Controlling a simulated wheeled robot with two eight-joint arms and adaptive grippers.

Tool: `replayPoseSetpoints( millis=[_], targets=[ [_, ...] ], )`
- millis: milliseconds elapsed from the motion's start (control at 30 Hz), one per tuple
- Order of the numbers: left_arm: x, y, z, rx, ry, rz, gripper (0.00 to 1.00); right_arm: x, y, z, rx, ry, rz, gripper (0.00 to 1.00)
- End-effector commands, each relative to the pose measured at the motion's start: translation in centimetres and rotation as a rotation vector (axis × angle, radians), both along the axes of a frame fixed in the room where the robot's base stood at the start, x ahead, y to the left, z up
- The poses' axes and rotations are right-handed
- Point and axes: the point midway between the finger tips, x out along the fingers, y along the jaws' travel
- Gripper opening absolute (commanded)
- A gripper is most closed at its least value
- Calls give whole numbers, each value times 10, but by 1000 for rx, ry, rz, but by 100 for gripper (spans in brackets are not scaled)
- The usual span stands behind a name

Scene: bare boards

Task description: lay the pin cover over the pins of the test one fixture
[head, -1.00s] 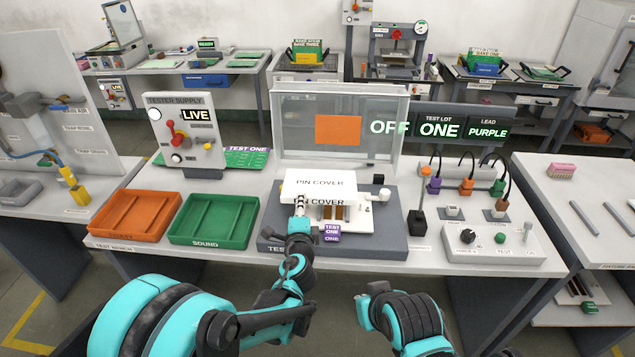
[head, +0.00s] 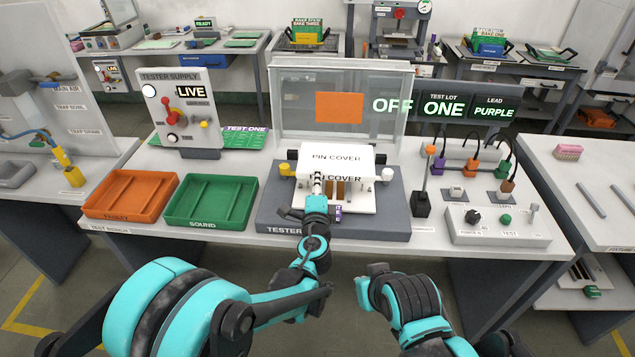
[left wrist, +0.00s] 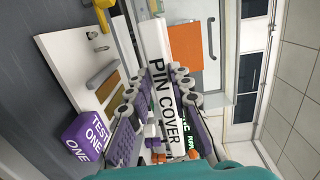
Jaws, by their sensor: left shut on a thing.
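The white pin cover (head: 337,157) is a box-like piece lettered PIN COVER. My left gripper (head: 318,183) is shut on its near side and holds it over the rear part of the test one fixture (head: 370,210). It also shows between the fingers in the left wrist view (left wrist: 157,45). The fixture is a white plate on a dark grey base, with brown strips (left wrist: 104,103) and a purple TEST ONE block (left wrist: 88,135). The cover hides the pins, and I cannot tell if it touches the plate. My right gripper (head: 375,272) is low in front of the bench; its fingers are unclear.
A clear raised lid with an orange patch (head: 339,107) stands behind the fixture. Orange (head: 128,195) and green (head: 210,202) trays lie left. The tester supply (head: 183,110) reads LIVE. A dark post (head: 421,205), leads and a control box (head: 498,224) stand right.

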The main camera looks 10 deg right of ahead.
Motion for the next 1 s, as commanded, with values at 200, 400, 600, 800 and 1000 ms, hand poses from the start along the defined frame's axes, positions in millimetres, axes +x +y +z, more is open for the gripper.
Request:
replayPoseSetpoints(
  millis=[200, 400, 600, 800, 1000],
  targets=[
    [0, 0, -33, 0, 0, 0, 0, 0, 0, -30, 0, 0, 0, 0],
    [0, 0, -53, 0, 0, 0, 0, 0, 0, -48, 0, 0, 0, 0],
    [0, 0, -61, 0, 1, 0, 0, 0, 0, -55, 0, 0, 0, 0],
    [0, 0, -62, 0, 1, 0, 0, 0, 0, -56, 0, 0, 0, 0],
    [0, 0, -61, 0, 1, 0, 0, 0, 0, -55, 0, 0, 0, 0]
  ],
)
